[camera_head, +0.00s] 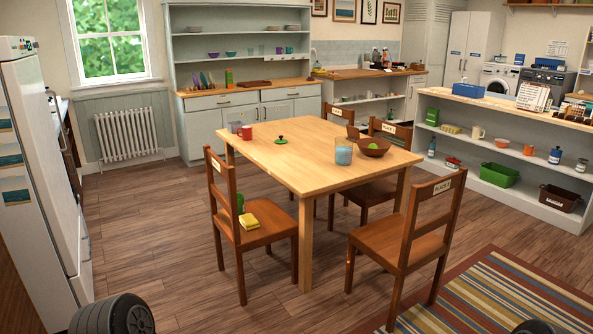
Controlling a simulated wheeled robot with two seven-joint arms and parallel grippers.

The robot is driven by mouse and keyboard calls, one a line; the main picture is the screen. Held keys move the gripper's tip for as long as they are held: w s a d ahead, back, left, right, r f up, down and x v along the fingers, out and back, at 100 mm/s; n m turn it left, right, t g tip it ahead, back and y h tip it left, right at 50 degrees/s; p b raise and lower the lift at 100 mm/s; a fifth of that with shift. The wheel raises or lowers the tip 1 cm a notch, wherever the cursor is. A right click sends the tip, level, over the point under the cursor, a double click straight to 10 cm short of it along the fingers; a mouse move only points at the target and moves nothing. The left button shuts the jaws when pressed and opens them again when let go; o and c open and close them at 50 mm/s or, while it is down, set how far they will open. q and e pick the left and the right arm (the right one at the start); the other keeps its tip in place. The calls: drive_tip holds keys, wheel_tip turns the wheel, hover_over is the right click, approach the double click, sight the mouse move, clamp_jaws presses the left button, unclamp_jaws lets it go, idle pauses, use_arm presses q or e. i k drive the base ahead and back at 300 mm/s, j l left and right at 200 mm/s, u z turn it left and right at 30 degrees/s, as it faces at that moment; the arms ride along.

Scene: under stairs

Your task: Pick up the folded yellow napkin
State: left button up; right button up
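The folded yellow napkin (249,222) lies on the seat of the wooden chair (268,232) at the left side of the table. It is close to the seat's left edge, near the chair's backrest. A green object (240,203) is right behind it, partly hidden by the chair's back. Neither of my grippers shows in the head view. Only dark rounded parts, apparently mine, show at the bottom left and bottom right edges.
The wooden table (300,165) holds a red mug (246,133), a blue-filled glass container (343,153) and a brown bowl (374,147). Another chair (405,240) stands at the front right, by a striped rug (500,290). The wooden floor (170,235) left of the napkin's chair is clear.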

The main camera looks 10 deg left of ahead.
sight(250, 221)
drive_tip(key=i+j, duration=0.2)
drive_tip(key=i, duration=0.35)
drive_tip(key=i+j, duration=0.2)
drive_tip(key=i, duration=0.4)
drive_tip(key=i+j, duration=0.2)
drive_tip(key=i, duration=2.7)
